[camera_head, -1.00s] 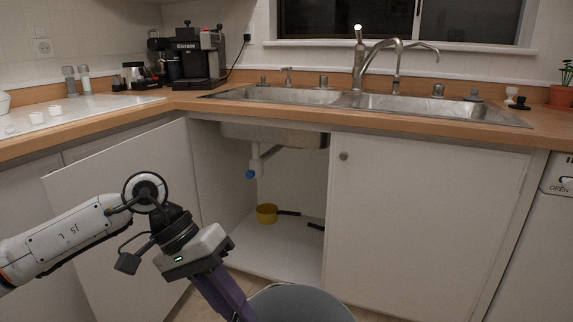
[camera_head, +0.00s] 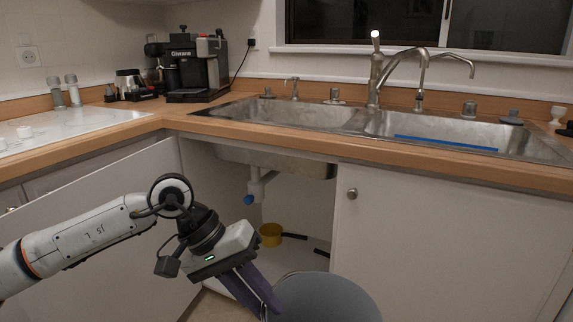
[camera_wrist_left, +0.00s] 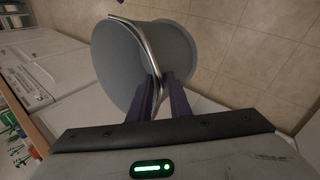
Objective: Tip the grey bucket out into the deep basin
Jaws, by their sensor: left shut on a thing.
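The grey bucket (camera_head: 325,298) is at the bottom of the head view, in front of the open cupboard, partly cut off by the frame. My left gripper (camera_head: 264,308) is at its left side. In the left wrist view, my left gripper (camera_wrist_left: 163,85) is shut on the curved metal handle of the bucket (camera_wrist_left: 120,65). The bucket's full inside is not shown, so its contents cannot be told. The sink has a left basin (camera_head: 290,113) and a right basin (camera_head: 440,128); which is deeper is unclear. My right gripper is not in view.
A tap (camera_head: 378,75) rises behind the sink. A blue strip (camera_head: 445,143) lies in the right basin. The wooden counter edge (camera_head: 300,145) and open cupboard door (camera_head: 90,190) stand near my arm.

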